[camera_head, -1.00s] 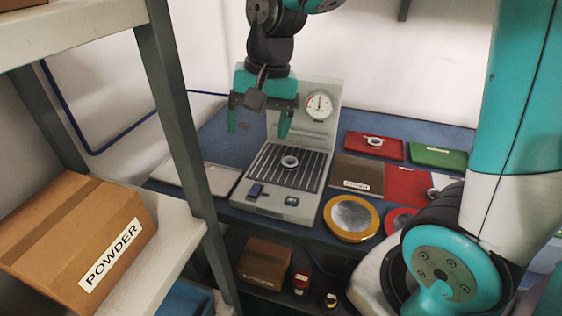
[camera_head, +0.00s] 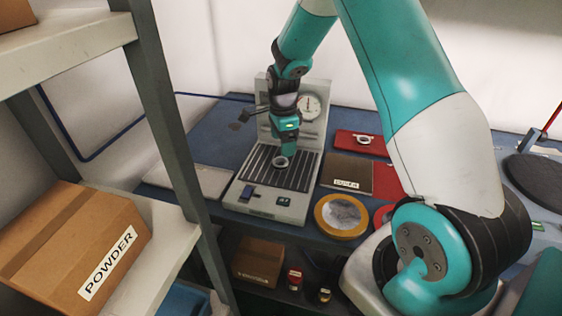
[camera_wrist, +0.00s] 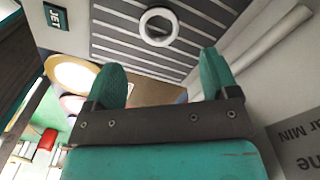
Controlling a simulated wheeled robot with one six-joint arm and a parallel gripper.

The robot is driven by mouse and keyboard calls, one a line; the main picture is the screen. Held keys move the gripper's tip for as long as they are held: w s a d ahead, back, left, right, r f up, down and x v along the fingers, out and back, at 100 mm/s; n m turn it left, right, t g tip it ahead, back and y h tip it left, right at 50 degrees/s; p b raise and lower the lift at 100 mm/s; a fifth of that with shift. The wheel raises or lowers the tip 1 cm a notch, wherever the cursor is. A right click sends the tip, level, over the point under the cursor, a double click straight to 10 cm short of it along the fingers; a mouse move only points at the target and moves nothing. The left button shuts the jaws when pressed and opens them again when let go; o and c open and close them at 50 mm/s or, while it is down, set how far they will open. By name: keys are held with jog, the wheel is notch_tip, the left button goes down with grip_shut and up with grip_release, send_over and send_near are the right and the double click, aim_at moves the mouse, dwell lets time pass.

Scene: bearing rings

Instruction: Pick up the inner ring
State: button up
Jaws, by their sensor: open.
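A small pale metal ring (camera_head: 282,163) lies flat on the dark slotted plate (camera_head: 262,178) of the grey press-like machine with a round dial. In the wrist view the ring (camera_wrist: 159,11) lies on the striped plate beyond the fingertips. A second similar ring (camera_head: 363,139) sits on the red tray to the right; I cannot tell from looks alone which is the inner ring. My gripper (camera_head: 290,147) is just above the ring on the plate. In the wrist view my gripper (camera_wrist: 160,63) has its two green fingers apart with nothing between them.
The machine's upright back with the dial (camera_head: 309,106) stands close behind my gripper. A brown labelled tray (camera_head: 342,166), the red tray (camera_head: 347,151) and a yellow-rimmed disc (camera_head: 322,222) lie to the right. A shelf post (camera_head: 165,120) stands at left.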

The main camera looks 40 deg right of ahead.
aim_at(280, 165)
jog(key=shift+w+a+f+p, duration=0.1)
jog(key=shift+f+p, duration=0.15)
jog(key=shift+f, duration=0.85)
jog(key=shift+s+a+f+p, duration=0.1)
jog(key=shift+f+p, duration=0.15)
jog(key=shift+f, duration=0.85)
jog(key=shift+w+a+f+p, duration=0.1)
jog(key=shift+f+p, duration=0.15)
jog(key=shift+f, duration=0.85)
jog(key=c, duration=1)
jog(key=shift+c, duration=0.5)
jog(key=shift+r, duration=0.15)
